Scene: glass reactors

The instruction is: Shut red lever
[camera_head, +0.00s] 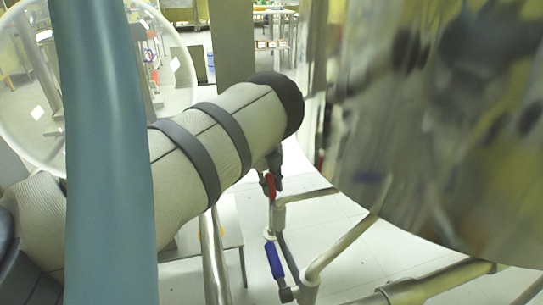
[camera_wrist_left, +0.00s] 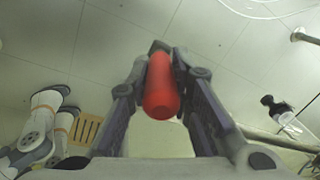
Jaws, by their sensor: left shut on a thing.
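The red lever (camera_head: 270,184) shows in the head view as a small red piece on a valve of a thin vertical pipe, just below the end of my left arm. My left gripper (camera_head: 272,172) is mostly hidden there behind the arm's dark end. In the left wrist view the red lever (camera_wrist_left: 162,86) lies between the two fingers of my left gripper (camera_wrist_left: 160,72), which is shut on it. The far end of the lever and its valve body are hidden in that view. My right gripper is not in view.
A large shiny reactor vessel (camera_head: 440,120) fills the right side, close to my arm. A blue lever (camera_head: 274,260) sits lower on the pipework. Metal pipes (camera_head: 345,240) run low at the right. A teal post (camera_head: 105,150) crosses the view at left.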

